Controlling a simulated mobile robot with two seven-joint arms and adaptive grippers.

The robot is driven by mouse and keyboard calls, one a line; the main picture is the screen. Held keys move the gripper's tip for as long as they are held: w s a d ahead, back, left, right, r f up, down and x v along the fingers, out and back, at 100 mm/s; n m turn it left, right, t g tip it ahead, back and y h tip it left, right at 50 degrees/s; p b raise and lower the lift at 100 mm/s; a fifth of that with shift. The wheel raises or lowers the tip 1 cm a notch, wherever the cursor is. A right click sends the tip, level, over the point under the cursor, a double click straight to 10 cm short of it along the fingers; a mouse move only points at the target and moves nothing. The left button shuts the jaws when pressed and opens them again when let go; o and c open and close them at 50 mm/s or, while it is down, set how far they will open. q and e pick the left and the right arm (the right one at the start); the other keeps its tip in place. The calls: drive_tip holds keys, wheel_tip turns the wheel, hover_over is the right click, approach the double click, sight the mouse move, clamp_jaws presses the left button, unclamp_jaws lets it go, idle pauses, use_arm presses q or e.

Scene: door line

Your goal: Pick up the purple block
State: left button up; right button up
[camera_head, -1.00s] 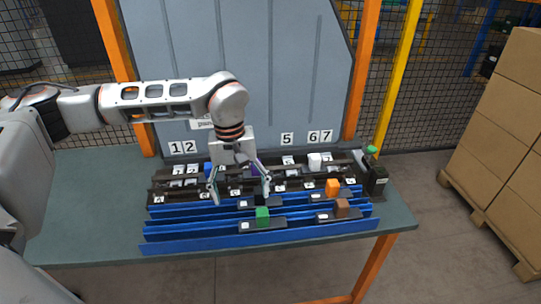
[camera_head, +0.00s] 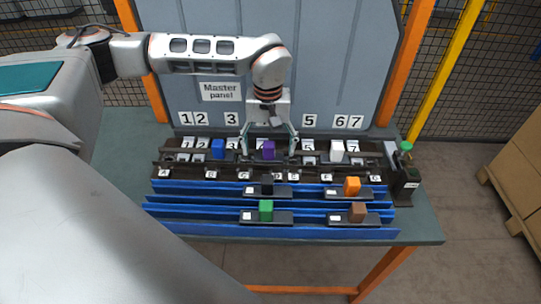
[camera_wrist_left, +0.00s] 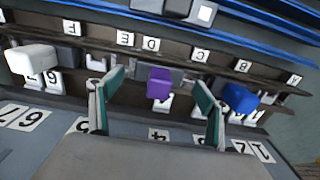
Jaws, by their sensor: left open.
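The purple block (camera_head: 268,150) sits upright in the dark rack at the back of the table, near the slot marked 4. It also shows in the left wrist view (camera_wrist_left: 159,83), between the two fingers and a little beyond their tips. My left gripper (camera_head: 269,147) is open, with one finger on each side of the purple block. In the wrist view the left gripper (camera_wrist_left: 156,90) shows teal finger pads, apart from the block on both sides. My right gripper is not in view.
A blue block (camera_head: 218,149) and a white block (camera_head: 337,151) stand in the same rack. Black (camera_head: 267,186), orange (camera_head: 352,186), green (camera_head: 266,210) and brown (camera_head: 358,211) blocks stand on blue rails in front. The master panel (camera_head: 221,91) rises behind.

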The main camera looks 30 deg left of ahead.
use_arm(q)
drive_tip(key=shift+f, duration=1.4)
drive_tip(key=c, duration=1.4)
drive_tip(key=shift+w, duration=0.1)
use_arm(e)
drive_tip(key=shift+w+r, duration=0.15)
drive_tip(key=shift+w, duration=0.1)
use_arm(q)
drive_tip(key=shift+r, duration=0.15)
